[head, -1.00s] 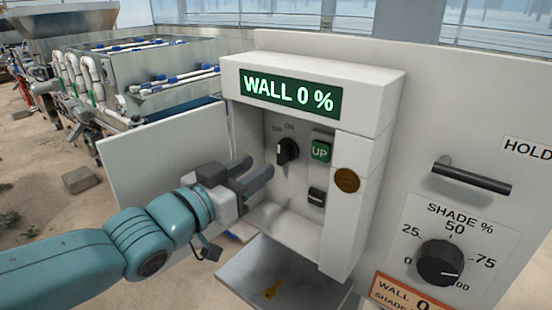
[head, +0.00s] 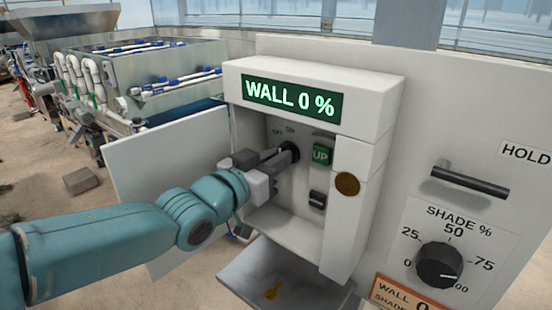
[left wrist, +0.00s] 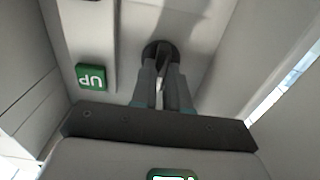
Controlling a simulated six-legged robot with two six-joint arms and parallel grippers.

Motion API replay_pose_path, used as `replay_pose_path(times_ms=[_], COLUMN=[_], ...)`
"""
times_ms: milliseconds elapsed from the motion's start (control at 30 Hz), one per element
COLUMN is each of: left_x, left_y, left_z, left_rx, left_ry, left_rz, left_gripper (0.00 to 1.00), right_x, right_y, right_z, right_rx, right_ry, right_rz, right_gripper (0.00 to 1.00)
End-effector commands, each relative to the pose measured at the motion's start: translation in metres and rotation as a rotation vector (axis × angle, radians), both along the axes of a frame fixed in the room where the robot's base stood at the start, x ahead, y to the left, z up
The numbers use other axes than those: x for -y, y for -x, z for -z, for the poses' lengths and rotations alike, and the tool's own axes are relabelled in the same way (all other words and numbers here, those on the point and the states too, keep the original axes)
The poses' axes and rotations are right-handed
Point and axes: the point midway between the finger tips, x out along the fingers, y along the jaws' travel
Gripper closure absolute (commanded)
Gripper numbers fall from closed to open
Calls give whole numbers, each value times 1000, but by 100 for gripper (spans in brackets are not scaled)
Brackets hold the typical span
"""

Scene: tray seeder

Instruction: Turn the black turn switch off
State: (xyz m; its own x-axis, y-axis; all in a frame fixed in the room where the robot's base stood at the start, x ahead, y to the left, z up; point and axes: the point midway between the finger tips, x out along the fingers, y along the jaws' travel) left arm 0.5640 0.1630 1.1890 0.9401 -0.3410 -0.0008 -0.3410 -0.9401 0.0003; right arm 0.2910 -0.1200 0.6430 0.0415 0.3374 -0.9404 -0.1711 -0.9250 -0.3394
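The black turn switch (head: 292,149) sits on the back wall of the open white control box (head: 368,100), under small OFF and ON labels. It also shows in the left wrist view (left wrist: 159,47). My left gripper (head: 281,158) reaches into the box from the left. In the left wrist view its two fingers (left wrist: 161,70) lie close together, one on each side of the switch's handle, and appear shut on it. The fingers hide much of the switch in the head view, so its exact setting cannot be read. My right gripper is not in view.
Inside the box, a green UP button (head: 320,155) and a small black rocker (head: 317,199) lie right of the switch. The display (head: 290,98) reads WALL 0 %.

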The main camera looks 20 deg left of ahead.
Motion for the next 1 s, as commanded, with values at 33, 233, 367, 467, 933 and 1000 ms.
replay_pose_path(times_ms=[33, 233, 367, 467, 933, 1000], left_x=[0, 0, -1, -1, -3, -3], left_y=[0, 0, 0, 0, -1, -1], left_z=[0, -1, -1, -1, -1, -1], left_rx=[0, -12, -33, -58, -204, -226], left_ry=[1, 35, 93, 160, 569, 629], left_rz=[0, 0, 0, 0, 0, -1], left_gripper=[100, 100, 100, 100, 100, 100], right_x=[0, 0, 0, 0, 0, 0], right_y=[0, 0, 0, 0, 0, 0], right_z=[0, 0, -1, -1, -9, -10], right_rx=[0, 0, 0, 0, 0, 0], right_ry=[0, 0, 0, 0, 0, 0], right_rz=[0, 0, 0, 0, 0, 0], right_gripper=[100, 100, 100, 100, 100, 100])
